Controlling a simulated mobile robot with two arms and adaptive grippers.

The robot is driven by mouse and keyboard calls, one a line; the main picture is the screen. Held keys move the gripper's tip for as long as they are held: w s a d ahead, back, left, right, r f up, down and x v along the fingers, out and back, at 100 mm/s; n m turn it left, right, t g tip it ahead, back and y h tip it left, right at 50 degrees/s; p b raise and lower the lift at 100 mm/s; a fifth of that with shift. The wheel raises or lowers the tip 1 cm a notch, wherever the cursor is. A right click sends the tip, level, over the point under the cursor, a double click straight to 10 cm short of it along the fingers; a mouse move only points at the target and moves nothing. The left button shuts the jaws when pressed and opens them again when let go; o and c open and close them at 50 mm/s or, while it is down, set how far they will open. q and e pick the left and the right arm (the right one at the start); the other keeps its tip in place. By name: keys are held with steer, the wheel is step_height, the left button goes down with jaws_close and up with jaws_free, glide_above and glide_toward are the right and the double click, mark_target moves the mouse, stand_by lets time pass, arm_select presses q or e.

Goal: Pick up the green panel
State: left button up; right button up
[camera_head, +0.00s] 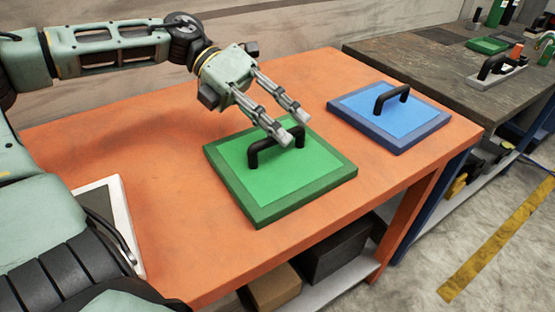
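The green panel (240,182) lies flat on the orange table, with a darker green rim and a black bridge-shaped handle (262,144) standing on it. My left gripper (292,129) reaches down over the panel from behind. Its two grey fingers are spread apart, with the tips close to the right part of the handle's top bar. One finger hides a bit of the bar. I cannot tell whether the fingers touch the handle. My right gripper does not show.
A blue panel (417,120) with a black handle lies to the right on the orange table (170,150). A white-rimmed panel (125,215) lies at the lower left, partly hidden. A dark workbench (410,67) with tools stands at the back right. Bare tabletop surrounds the green panel.

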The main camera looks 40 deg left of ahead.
arm_select(q)
steer(key=shift+d+f, duration=0.1)
steer(key=shift+d, duration=0.05)
jaws_close()
stand_by(0.6)
